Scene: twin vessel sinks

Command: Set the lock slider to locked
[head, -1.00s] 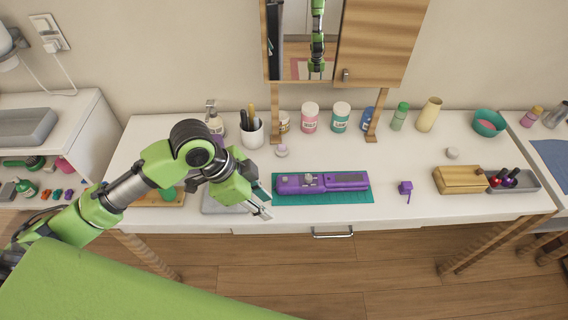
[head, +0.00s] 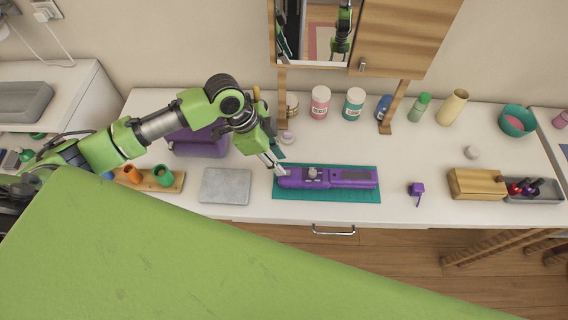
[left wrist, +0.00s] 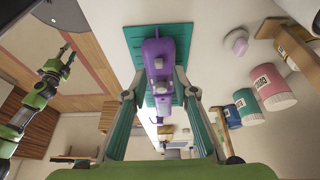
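A purple device (head: 338,178) lies on a teal mat (head: 372,197) at the front of the white counter. A small grey knob (head: 313,172) stands up from its left part. My left gripper (head: 279,168) is at the device's left end, tilted down from the upper left. Nothing is held. I cannot tell whether the fingers touch the device, or which marking the slider stands at.
A grey tray (head: 226,186) lies left of the mat; a small purple item (head: 417,190) and a wooden box (head: 477,184) are on the right. Jars (head: 319,103) and bottles stand behind. The mirror cabinet (head: 386,40) hangs above and reflects a green arm.

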